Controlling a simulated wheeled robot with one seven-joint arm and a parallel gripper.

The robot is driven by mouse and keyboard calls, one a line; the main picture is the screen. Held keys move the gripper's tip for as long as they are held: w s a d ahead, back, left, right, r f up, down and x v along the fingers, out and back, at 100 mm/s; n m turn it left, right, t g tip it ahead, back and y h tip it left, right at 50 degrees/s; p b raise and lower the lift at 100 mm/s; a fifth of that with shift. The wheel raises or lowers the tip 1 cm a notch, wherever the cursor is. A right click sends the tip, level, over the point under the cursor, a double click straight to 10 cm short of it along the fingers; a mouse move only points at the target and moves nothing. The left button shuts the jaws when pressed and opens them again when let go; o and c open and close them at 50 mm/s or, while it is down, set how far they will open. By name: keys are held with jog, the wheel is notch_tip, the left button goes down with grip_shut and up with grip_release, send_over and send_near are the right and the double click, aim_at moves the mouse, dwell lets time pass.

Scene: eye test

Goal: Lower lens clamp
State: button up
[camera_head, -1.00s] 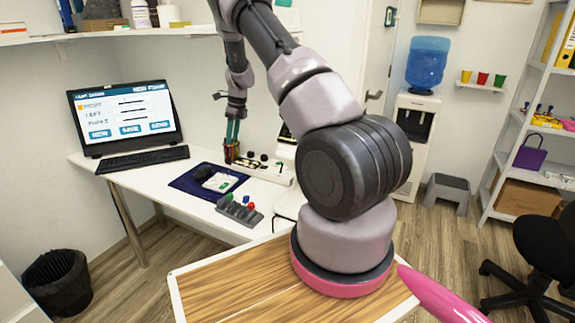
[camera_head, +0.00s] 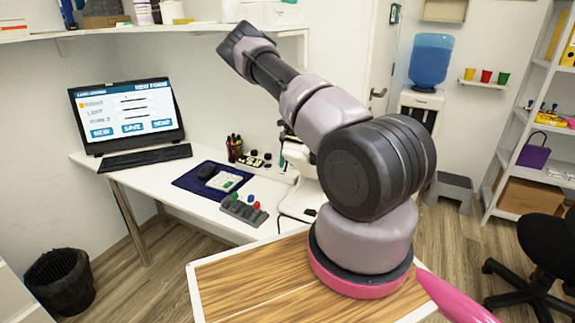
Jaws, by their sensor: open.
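A white desk instrument (camera_head: 300,203) stands at the right end of the desk, mostly hidden behind my arm. Its lens clamp cannot be made out from here. My arm rises from its pink-ringed base and bends at the upper middle. The part beyond the bend is hidden behind the arm itself, so my gripper cannot be made out. A small teal sliver shows beside the instrument's upper part; I cannot tell what it belongs to.
On the white desk (camera_head: 142,181) are a monitor (camera_head: 126,113), a keyboard (camera_head: 146,157), a pen holder (camera_head: 236,153), a blue mat (camera_head: 186,182) and a grey rack (camera_head: 240,209) with coloured knobs. A wooden-topped surface (camera_head: 240,280) lies in front. A shelf (camera_head: 100,35) hangs above.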

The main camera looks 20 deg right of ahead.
jog(key=shift+a+f, duration=0.15)
jog(key=shift+f, duration=0.6)
grip_shut()
jog(key=shift+s+d+t+y, duration=0.3)
jog(key=shift+t+y, duration=0.1)
jog(key=shift+t, duration=0.1)
jog(key=shift+s+f+t+y, duration=0.15)
jog(key=shift+f+t+y, duration=0.1)
jog(key=shift+t+y, duration=0.35)
grip_release()
jog(key=shift+d, duration=0.1)
